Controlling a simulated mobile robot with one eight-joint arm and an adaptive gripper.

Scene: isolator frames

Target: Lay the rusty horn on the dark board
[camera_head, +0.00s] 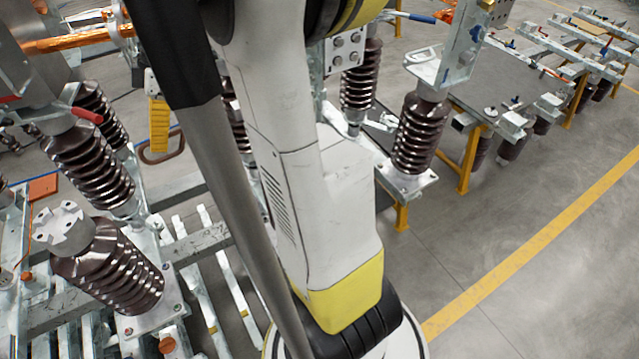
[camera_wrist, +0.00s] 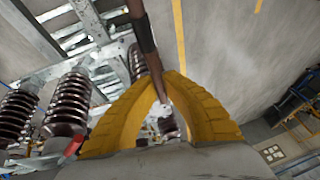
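My gripper shows in the head view (camera_head: 158,122) as yellow ribbed fingers pointing down, left of my arm. In the wrist view its yellow fingers (camera_wrist: 168,82) come together in an arch around a brown, rod-like piece, which I take for the rusty horn (camera_wrist: 141,20). The horn runs from the top edge down between the fingers, with a darker middle stretch. In the head view a brown bent rod (camera_head: 165,157) shows just below the fingers. A flat dark grey board (camera_head: 525,95) lies on the yellow-legged table at the right, well away from my gripper.
Brown ribbed insulators on metal frames stand at the left (camera_head: 108,265) and just right of my arm (camera_head: 420,130). The latter stands between my arm and the board. Open floor with a yellow line (camera_head: 540,240) lies at the lower right. My arm hides much of the middle.

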